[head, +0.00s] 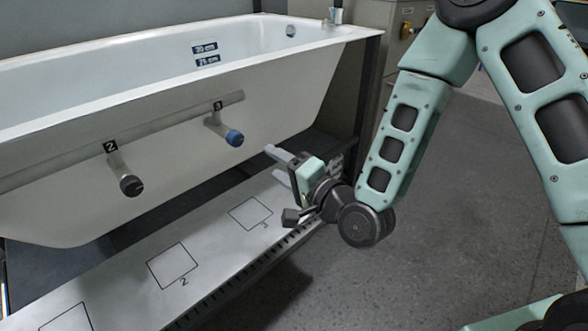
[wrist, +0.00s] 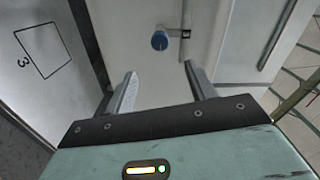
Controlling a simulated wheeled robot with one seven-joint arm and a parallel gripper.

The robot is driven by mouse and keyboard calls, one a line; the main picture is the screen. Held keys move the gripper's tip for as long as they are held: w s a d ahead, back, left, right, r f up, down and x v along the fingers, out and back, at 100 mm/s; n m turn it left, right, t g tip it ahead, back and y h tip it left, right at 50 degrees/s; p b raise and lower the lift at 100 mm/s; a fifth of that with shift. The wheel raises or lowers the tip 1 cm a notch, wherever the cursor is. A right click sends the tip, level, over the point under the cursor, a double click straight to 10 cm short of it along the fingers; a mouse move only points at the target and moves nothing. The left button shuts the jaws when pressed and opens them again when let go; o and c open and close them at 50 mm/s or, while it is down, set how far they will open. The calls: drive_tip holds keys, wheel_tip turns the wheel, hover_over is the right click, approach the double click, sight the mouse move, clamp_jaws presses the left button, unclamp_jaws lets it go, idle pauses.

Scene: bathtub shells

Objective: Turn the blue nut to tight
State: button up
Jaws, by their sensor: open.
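The blue nut (head: 235,138) sits on the end of a short stub that comes off the pipe at label 3, on the side of the bathtub. It also shows in the wrist view (wrist: 160,41), ahead of the fingers and between their lines. My gripper (head: 276,164) is open and empty, to the right of the blue nut and lower in the head view. In the wrist view my gripper (wrist: 158,80) has its two fingers well apart, and they do not touch the nut.
A dark nut (head: 131,185) sits on the stub at label 2. The pipe (head: 70,156) runs along the white bathtub (head: 60,205). Below is a pale board (head: 212,240) with numbered squares. A dark post (head: 368,90) stands at the tub's right end. Grey floor (head: 450,200) is open at right.

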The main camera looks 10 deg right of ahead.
drive_tip(key=shift+p+v, duration=1.2)
drive_tip(key=shift+v, duration=0.9)
